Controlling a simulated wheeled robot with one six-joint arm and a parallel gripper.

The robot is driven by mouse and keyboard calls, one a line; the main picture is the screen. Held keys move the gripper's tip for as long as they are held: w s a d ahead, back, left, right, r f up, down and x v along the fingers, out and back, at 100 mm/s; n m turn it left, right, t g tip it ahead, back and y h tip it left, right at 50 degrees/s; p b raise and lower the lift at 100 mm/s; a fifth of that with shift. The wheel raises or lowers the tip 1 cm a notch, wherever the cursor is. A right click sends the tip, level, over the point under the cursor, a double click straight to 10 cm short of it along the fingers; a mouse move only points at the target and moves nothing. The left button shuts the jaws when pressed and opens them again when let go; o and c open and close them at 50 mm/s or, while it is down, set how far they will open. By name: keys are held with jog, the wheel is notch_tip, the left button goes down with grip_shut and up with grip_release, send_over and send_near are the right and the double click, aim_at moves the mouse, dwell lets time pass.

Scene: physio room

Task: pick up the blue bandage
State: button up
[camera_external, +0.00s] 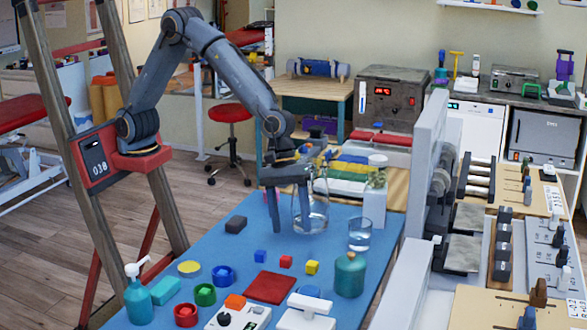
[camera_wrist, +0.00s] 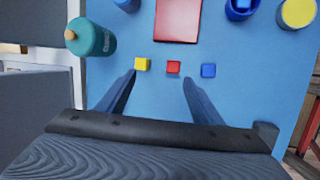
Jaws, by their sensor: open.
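The blue bandage (camera_external: 222,275) looks like a short ring-shaped roll lying on the blue table, left of the middle in the external view. A blue roll that seems to be the same one shows at the top edge of the wrist view (camera_wrist: 238,9), partly cut off. My gripper (camera_external: 292,230) is above the table, behind and to the right of the roll, pointing down. Its fingers are apart and hold nothing; they also show in the wrist view (camera_wrist: 159,78). The roll is well outside the fingers.
Small blue (camera_external: 260,256), red (camera_external: 286,262) and yellow (camera_external: 312,267) cubes and a red square (camera_external: 270,288) lie nearby. A green roll (camera_external: 205,294) and a yellow tin (camera_external: 189,268) sit near the bandage. A glass carafe (camera_external: 316,217) stands close to my gripper.

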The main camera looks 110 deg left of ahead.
aim_at(308, 284)
jog(key=w+d+f+n+h+b, duration=0.2)
jog(key=w+d+n, duration=0.7)
jog(key=d, duration=0.5)
jog(key=shift+m+t, duration=0.3)
jog(key=shift+m, duration=0.3)
jog(key=shift+w+p+x, duration=0.2)
jog(key=shift+p+x, duration=0.7)
jog(key=shift+x, duration=3.1)
jog(key=shift+c, duration=0.5)
jog(key=c, duration=1.1)
